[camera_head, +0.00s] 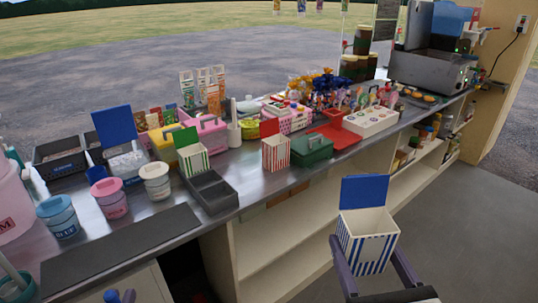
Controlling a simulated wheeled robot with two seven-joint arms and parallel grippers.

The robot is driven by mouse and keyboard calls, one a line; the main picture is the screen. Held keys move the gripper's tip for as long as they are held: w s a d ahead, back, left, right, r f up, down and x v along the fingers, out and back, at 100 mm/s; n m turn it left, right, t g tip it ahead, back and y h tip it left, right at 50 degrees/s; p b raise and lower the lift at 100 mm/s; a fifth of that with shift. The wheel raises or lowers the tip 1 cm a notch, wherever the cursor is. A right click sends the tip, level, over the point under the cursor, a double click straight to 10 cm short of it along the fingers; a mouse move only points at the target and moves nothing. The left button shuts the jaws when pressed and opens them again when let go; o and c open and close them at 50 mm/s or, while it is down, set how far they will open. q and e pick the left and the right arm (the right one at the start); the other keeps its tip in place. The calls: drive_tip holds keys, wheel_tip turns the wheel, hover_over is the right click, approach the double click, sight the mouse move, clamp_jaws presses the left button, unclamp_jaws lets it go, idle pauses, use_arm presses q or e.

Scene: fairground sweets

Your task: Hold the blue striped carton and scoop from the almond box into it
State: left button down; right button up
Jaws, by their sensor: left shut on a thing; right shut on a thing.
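The blue striped carton (368,249) is white with blue stripes, its blue lid flap (364,190) standing up at the back. It is upright, in front of the counter and off to its right, above the grey floor. My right gripper (375,266) is shut on it, one finger along each side. The inside shows pale, and no contents are visible. Dark boxes (60,169) with loose contents stand on the counter at the left. I cannot read which is the almond box. I cannot make out a scoop in a gripper.
On the counter (245,176) stand lidded tubs (59,218), a green striped carton (195,159), a red striped carton (276,153), a green box (312,149) and an empty dark tray (211,191). A dark mat (120,246) lies clear in front. Open shelves are below.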

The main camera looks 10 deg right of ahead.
drive_tip(key=s+a+f+n+g+y, duration=0.2)
drive_tip(key=a+n+g+y, duration=0.2)
drive_tip(key=a+n+y, duration=0.4)
drive_tip(key=a+y, duration=0.3)
drive_tip(key=a, duration=0.4)
drive_tip(key=shift+y, duration=0.3)
use_arm(q)
drive_tip(key=shift+r, duration=0.1)
use_arm(e)
drive_tip(key=shift+a, duration=0.1)
use_arm(q)
drive_tip(key=w+d+r+m+g+h, duration=0.25)
drive_tip(key=w+d+r+h, duration=0.2)
drive_tip(key=r, duration=0.45)
drive_tip(key=w+d+r+m+g+h, duration=0.1)
drive_tip(key=w+d+r+m+h, duration=0.3)
drive_tip(key=r, duration=0.5)
drive_tip(key=w+d+r+m+g+h, duration=0.25)
drive_tip(key=d+r+h, duration=0.25)
drive_tip(key=r, duration=0.4)
drive_tip(key=s+d+m+g+h, duration=0.4)
drive_tip(key=s+d+m+g, duration=0.1)
drive_tip(key=d, duration=0.5)
drive_tip(key=shift+s+r+g, duration=0.3)
drive_tip(key=shift+s+g, duration=0.2)
drive_tip(key=shift+s, duration=0.3)
